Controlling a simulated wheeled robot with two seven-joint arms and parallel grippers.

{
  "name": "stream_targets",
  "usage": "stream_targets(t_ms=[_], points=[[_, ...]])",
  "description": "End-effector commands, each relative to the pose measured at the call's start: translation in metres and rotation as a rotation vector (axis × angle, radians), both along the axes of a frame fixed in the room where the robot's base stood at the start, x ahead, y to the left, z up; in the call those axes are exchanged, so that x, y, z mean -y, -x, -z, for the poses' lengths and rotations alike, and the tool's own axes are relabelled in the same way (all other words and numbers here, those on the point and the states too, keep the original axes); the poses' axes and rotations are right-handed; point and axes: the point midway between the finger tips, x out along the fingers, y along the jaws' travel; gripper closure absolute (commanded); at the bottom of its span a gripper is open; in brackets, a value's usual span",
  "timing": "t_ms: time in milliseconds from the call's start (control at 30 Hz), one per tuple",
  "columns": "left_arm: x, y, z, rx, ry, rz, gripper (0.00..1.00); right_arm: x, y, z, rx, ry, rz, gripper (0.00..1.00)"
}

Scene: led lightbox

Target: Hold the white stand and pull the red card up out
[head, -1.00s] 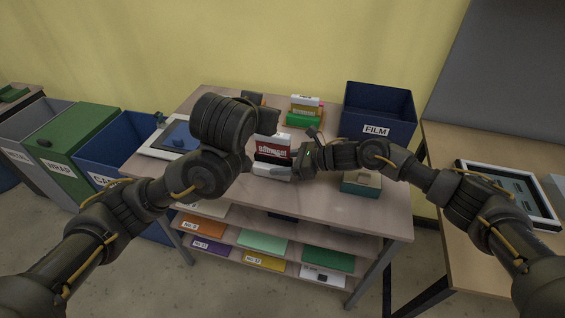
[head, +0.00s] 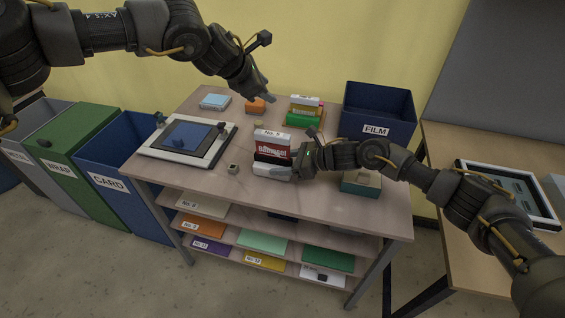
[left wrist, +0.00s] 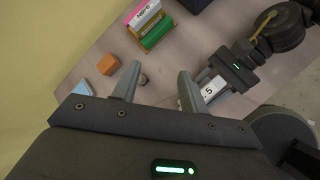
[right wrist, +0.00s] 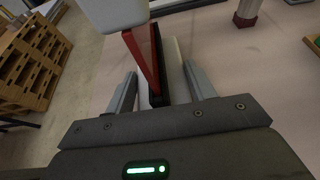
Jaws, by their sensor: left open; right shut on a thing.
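The white stand (head: 270,169) is upright near the middle of the table. The red card (head: 273,151) with white lettering stands in it, above a dark band, and a white panel marked "No. 5" (head: 272,134) rises above the red. In the right wrist view the red card (right wrist: 141,60) leans beside a black strip and the white stand (right wrist: 177,72). My right gripper (head: 302,163) is shut on the stand from its right side. My left gripper (head: 265,95) is open and empty, above the table behind the stand. The "No. 5" panel (left wrist: 210,88) is partly hidden by its finger.
An orange block (head: 256,105), a light blue block (head: 215,101) and a green box (head: 303,117) lie at the back. A FILM bin (head: 376,130) stands back right, a teal box (head: 361,182) right of the stand. A framed tablet (head: 187,139) lies left.

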Motion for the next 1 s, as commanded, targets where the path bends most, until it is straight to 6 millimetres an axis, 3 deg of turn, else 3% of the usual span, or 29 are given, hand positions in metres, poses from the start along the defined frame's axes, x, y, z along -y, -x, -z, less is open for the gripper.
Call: stream_targets(t_ms=[100,333,667,1000], points=[[-0.027,0.021,0.03,-0.093,-0.181,0.192,0.56,0.0,0.0,0.0,0.0,0.0,0.0,0.73],[-0.033,0.058,0.043,-0.153,-0.286,0.501,0.56,0.0,0.0,0.0,0.0,0.0,0.0,0.73],[-0.03,0.06,0.046,-0.127,-0.303,0.567,0.56,0.0,0.0,0.0,0.0,0.0,-0.001,0.73],[-0.014,0.054,0.081,-0.128,-0.302,0.565,0.56,0.0,0.0,0.0,0.0,0.0,-0.001,0.73]])
